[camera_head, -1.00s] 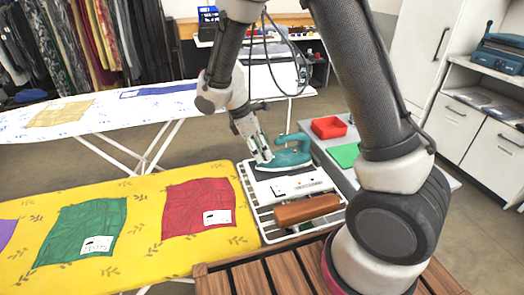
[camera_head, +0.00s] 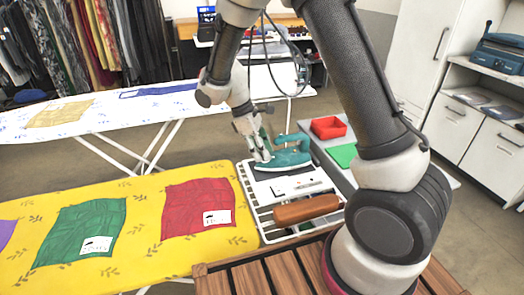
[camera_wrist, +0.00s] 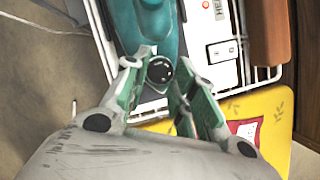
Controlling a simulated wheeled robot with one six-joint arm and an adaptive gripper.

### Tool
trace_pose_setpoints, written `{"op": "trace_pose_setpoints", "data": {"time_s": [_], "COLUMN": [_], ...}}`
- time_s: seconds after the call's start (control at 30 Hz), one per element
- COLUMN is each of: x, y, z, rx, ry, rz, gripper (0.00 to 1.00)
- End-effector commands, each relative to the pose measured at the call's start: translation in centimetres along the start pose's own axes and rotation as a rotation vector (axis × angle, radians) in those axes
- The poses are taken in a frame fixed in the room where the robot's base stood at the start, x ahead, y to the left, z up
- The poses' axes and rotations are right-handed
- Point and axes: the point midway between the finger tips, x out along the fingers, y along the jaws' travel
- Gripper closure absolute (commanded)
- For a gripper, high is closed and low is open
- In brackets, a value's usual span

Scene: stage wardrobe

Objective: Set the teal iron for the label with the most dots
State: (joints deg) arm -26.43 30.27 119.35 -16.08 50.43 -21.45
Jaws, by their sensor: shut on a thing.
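The teal iron (camera_head: 293,153) rests on the white wire rack (camera_head: 250,205) beside the yellow board. In the wrist view the iron (camera_wrist: 135,28) has a round dark knob (camera_wrist: 160,69) at its near end. My gripper (camera_head: 262,155) is at the iron's left end, and in the wrist view its green-padded fingers (camera_wrist: 160,80) are closed on the knob from both sides. A red cloth (camera_head: 190,208) and a green cloth (camera_head: 82,228) each carry a white label, (camera_head: 218,217) and (camera_head: 96,246). The marks on these labels are too small to count.
A purple cloth (camera_head: 6,232) is cut off at left.

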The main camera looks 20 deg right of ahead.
Motion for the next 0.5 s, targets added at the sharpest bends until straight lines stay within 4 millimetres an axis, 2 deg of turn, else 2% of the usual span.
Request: {"op": "trace_pose_setpoints", "data": {"time_s": [0.1, 0.3, 0.33, 0.43, 0.5], "x": [0.04, 0.03, 0.03, 0.03, 0.02], "y": [0.06, 0.02, 0.02, 0.03, 0.03], "z": [0.01, 0.02, 0.02, 0.03, 0.02], "rx": [0.069, 0.068, 0.068, 0.067, 0.067], "ry": [-0.001, -0.001, -0.001, -0.001, -0.001], "rz": [-0.029, -0.029, -0.029, -0.028, -0.028], "gripper": [0.97, 0.97, 0.72, 0.53, 0.51]}}
